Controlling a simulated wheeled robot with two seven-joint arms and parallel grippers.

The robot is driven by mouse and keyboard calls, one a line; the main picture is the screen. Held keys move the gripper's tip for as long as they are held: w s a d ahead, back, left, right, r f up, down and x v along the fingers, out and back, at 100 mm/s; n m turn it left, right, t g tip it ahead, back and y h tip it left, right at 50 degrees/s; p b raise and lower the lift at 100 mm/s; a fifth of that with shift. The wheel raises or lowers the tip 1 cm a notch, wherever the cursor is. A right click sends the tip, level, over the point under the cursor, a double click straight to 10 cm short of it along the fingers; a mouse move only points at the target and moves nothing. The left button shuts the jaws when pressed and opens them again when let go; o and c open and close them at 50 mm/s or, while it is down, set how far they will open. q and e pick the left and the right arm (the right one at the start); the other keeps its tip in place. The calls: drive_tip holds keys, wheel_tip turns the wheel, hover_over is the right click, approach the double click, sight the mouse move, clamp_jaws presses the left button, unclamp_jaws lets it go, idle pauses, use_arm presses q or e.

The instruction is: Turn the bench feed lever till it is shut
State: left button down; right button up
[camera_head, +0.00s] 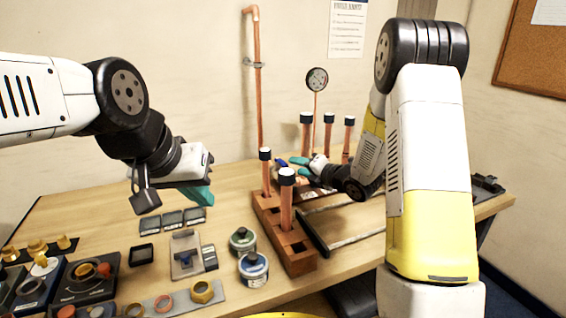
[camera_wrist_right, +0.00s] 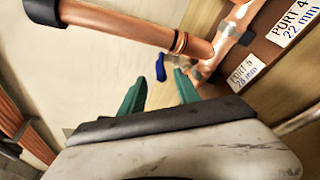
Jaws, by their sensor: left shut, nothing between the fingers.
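The lever appears as a small blue handle (camera_wrist_right: 160,67) in the right wrist view, beside a copper pipe (camera_wrist_right: 140,25) and just beyond my right fingertips. My right gripper (camera_wrist_right: 160,82) is open, with its two teal fingers apart and nothing visible between them. In the head view my right gripper (camera_head: 291,162) is over the bench among the copper pipes, its wrist partly hiding that area. How far the lever is turned cannot be told. My left gripper (camera_head: 202,196) is shut and empty, held above the left part of the bench, away from the lever.
A wooden block (camera_head: 302,264) with upright capped copper pipes stands mid-bench. Port labels (camera_wrist_right: 243,72) show near the right gripper. Two tins (camera_head: 253,268), dark trays and brass fittings (camera_head: 203,291) fill the front left. A tall copper pipe (camera_head: 257,90) runs up the wall.

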sight(284, 162)
drive_tip(key=x, duration=0.8)
drive_tip(key=shift+s+a+f, duration=0.1)
drive_tip(key=shift+a, duration=0.2)
drive_tip(key=shift+c, duration=0.5)
clamp_jaws()
idle(0.7)
